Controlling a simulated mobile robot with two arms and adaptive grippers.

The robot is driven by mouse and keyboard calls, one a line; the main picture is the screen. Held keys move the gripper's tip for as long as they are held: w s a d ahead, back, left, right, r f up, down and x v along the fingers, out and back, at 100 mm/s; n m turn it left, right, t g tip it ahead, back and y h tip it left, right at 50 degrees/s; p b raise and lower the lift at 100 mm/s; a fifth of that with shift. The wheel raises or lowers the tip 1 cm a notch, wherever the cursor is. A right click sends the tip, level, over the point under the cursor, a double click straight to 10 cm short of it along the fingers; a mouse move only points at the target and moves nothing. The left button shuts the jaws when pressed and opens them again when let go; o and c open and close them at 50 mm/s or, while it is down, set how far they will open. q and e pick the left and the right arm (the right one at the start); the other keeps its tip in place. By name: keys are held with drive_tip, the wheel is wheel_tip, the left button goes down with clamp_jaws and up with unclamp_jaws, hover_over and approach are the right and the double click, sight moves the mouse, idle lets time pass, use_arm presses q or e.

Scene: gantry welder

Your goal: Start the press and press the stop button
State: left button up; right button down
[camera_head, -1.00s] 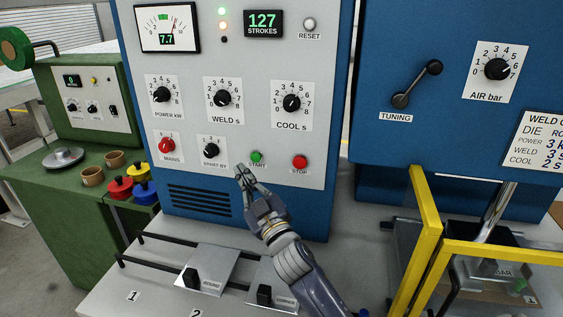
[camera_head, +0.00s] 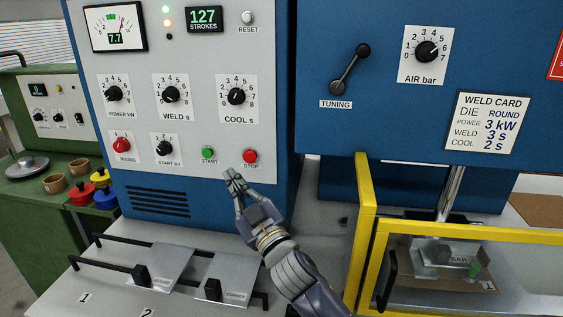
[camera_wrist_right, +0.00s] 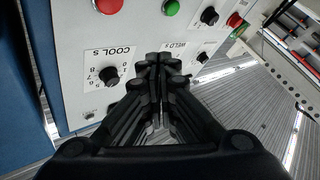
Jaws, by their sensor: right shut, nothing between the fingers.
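The red stop button (camera_head: 250,156) sits at the lower right of the grey control panel (camera_head: 215,60). The green start button (camera_head: 208,153) is just left of it. In the right wrist view the stop button (camera_wrist_right: 109,5) and start button (camera_wrist_right: 171,7) show at the top edge. My right gripper (camera_head: 230,175) is shut and empty, a little below the two buttons in the head view; whether it touches the panel cannot be told. The fingers also show together in the right wrist view (camera_wrist_right: 163,60). My left gripper is not in view.
The yellow guard frame (camera_head: 366,220) stands right of my right arm, around the press area with a clear front. Two sliding plates (camera_head: 160,268) on rails lie below the panel. Knobs and a meter (camera_head: 114,27) reading 7.7 are above. A green bench (camera_head: 40,215) stands left.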

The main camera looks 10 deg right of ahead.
sight(247, 162)
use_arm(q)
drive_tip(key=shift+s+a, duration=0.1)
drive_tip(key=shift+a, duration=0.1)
use_arm(e)
drive_tip(key=shift+a, duration=0.2)
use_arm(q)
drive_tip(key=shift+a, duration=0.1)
use_arm(e)
drive_tip(key=shift+w, duration=0.1)
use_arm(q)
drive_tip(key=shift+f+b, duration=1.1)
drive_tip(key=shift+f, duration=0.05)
use_arm(e)
drive_tip(key=w+d, duration=0.3)
drive_tip(key=w, duration=0.5)
drive_tip(key=shift+w, duration=0.15)
drive_tip(key=shift+w+d, duration=0.1)
drive_tip(key=shift+w, duration=0.3)
